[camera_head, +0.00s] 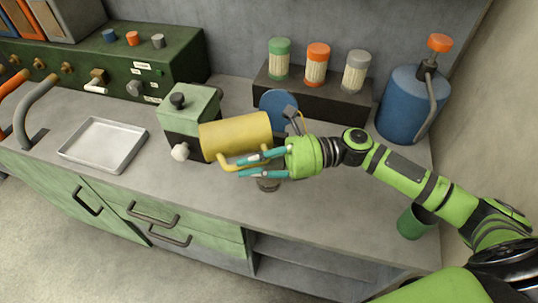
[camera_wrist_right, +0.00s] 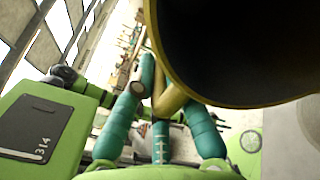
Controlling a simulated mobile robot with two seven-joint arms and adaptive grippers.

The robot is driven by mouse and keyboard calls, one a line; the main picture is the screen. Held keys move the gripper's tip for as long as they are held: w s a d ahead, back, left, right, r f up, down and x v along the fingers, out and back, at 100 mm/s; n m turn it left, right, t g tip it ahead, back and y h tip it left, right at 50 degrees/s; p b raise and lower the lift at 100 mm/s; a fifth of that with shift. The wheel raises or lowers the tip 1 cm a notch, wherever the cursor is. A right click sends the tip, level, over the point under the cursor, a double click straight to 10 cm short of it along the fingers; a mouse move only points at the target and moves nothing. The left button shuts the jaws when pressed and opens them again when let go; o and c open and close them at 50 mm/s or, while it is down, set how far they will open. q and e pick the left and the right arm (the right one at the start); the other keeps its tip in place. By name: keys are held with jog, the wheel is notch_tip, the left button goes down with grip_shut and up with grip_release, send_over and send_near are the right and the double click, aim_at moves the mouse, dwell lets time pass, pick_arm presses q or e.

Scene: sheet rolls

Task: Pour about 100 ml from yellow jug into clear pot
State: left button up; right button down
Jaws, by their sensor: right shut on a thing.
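The yellow jug (camera_head: 236,136) is held tipped over, nearly level on its side, in front of the green box. My right gripper (camera_head: 246,164) is shut on the jug's yellow handle. In the right wrist view, the teal fingers (camera_wrist_right: 165,110) are around the handle (camera_wrist_right: 171,98), and the jug's dark round opening with its yellow rim (camera_wrist_right: 160,58) fills the top right. No liquid stream shows. A small glassy brownish vessel (camera_head: 268,184) shows below the fingers, mostly hidden; I cannot tell if it is the clear pot. My left gripper is out of view.
A green box with a black knob (camera_head: 190,107) stands close behind the jug. A metal tray (camera_head: 104,144) lies left. A blue disc (camera_head: 278,103), a dark rack (camera_head: 312,93) of jars and a blue pump bottle (camera_head: 402,105) stand behind. A green cup (camera_head: 414,222) is right.

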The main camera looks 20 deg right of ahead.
jog(key=h+p, duration=0.2)
jog(key=p, duration=0.1)
jog(key=a+f+h+p, duration=0.1)
jog(key=p, duration=0.2)
jog(key=shift+a+h, duration=0.1)
jog(key=shift+h, duration=0.3)
jog(key=shift+f, duration=0.45)
jog(key=h+p, duration=0.1)
jog(key=p, duration=0.3)
jog(key=shift+f, duration=0.3)
